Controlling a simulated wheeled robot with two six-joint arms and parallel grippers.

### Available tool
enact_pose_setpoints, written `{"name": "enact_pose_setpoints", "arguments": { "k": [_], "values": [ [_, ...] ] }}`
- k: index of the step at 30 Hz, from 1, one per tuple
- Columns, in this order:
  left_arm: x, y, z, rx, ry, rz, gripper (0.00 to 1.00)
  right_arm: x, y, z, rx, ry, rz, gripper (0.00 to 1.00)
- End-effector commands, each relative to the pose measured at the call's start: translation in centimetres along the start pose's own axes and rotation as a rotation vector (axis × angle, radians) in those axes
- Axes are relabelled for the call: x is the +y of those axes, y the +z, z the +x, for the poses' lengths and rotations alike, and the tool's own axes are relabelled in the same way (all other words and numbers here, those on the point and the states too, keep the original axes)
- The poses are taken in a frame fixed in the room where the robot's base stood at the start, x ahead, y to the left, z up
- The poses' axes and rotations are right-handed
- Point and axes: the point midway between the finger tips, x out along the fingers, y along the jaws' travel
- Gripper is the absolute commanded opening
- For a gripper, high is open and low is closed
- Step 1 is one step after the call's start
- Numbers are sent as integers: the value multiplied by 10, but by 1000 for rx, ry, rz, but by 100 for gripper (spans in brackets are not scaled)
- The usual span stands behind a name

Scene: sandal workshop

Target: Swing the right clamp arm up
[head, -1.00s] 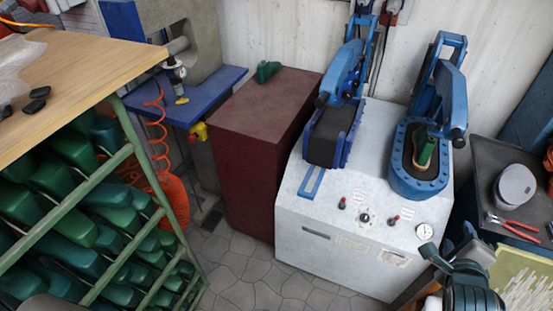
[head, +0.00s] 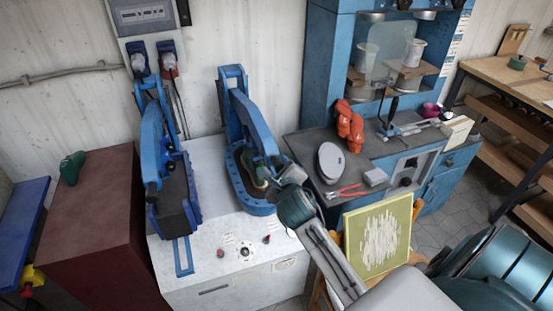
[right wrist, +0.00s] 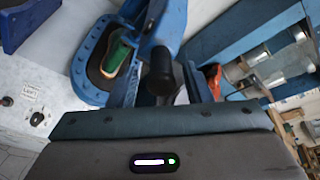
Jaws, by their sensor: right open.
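The right clamp arm (head: 250,122) is a curved blue lever on the right-hand station of the white press (head: 225,240). It leans forward over a blue oval bed (head: 240,191) holding a sole with a green last, which also shows in the right wrist view (right wrist: 117,56). My right gripper (head: 278,170) is at the front end of this arm. In the right wrist view its open fingers (right wrist: 164,86) are around or just behind the arm's black handle (right wrist: 160,72); contact is unclear. My left gripper is out of view.
The left clamp arm (head: 152,140) stands over a dark pad beside the right one. A maroon cabinet (head: 95,225) is on the left. A dark bench (head: 310,150) on the right holds red pliers (head: 345,191) and a grey round pad (head: 331,160). A yellow-green framed panel (head: 380,235) stands below.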

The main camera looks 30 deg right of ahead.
Motion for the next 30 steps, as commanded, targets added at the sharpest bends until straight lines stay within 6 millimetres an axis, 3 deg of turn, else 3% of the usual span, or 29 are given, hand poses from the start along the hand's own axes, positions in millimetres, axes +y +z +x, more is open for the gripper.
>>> {"name": "enact_pose_setpoints", "arguments": {
  "k": [6, 17, 24, 30],
  "values": [
    [-1, -2, -12, 0, 0, 0, 0, -1, 1, 22, 1, 0, -1, 45],
    [0, -2, -12, 0, 1, 0, 0, 0, 0, 26, 0, -1, -1, 45],
    [0, -2, -12, 0, 1, 0, 0, 0, 0, 26, 0, 0, 0, 0],
    [0, -2, -12, 1, 1, -1, 0, 0, 2, 26, 1, 1, 0, 0]
  ]
}}
